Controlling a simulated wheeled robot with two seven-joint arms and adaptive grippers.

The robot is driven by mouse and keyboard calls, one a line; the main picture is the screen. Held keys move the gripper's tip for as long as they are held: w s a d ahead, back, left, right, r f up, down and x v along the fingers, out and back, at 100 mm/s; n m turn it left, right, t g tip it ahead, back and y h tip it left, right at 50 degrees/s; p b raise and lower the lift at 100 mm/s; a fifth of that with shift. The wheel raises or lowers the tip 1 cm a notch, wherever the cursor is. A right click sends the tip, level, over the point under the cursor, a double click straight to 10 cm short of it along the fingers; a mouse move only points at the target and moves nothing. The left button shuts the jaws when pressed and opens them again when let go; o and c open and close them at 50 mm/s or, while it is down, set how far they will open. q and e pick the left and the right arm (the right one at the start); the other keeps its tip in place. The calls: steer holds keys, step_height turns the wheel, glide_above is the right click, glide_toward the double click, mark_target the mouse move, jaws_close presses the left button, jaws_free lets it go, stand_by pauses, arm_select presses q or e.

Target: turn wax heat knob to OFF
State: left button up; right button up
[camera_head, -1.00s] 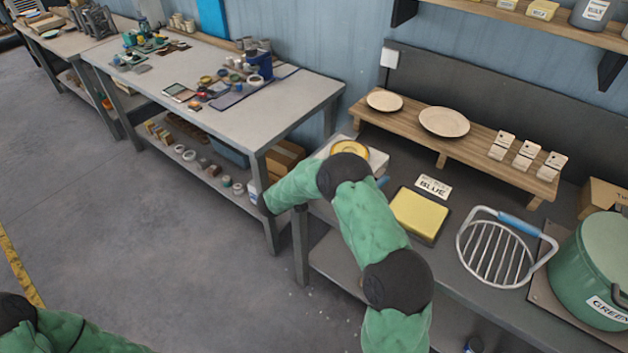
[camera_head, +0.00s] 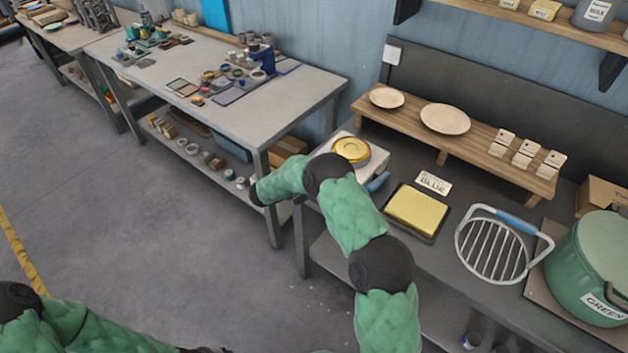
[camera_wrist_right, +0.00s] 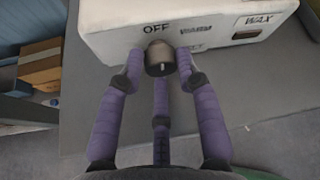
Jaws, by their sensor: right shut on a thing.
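In the head view the heater (camera_head: 372,161) carries a round gold pan (camera_head: 351,150); my arm hides the knob there. My left gripper is out of view.
A yellow block in a dark tray (camera_head: 418,213), a BLUE card (camera_head: 434,183), a wire rack (camera_head: 490,250) and a green pot (camera_head: 592,265) stand right of the heater. A wooden riser (camera_head: 470,150) is behind. A cluttered table (camera_head: 220,115) stands left.

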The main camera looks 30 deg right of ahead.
steer(key=shift+s+f, duration=0.2)
steer(key=shift+f, duration=0.05)
steer(key=o, duration=0.8)
steer(key=shift+o, duration=0.2)
steer(key=shift+r, duration=0.1)
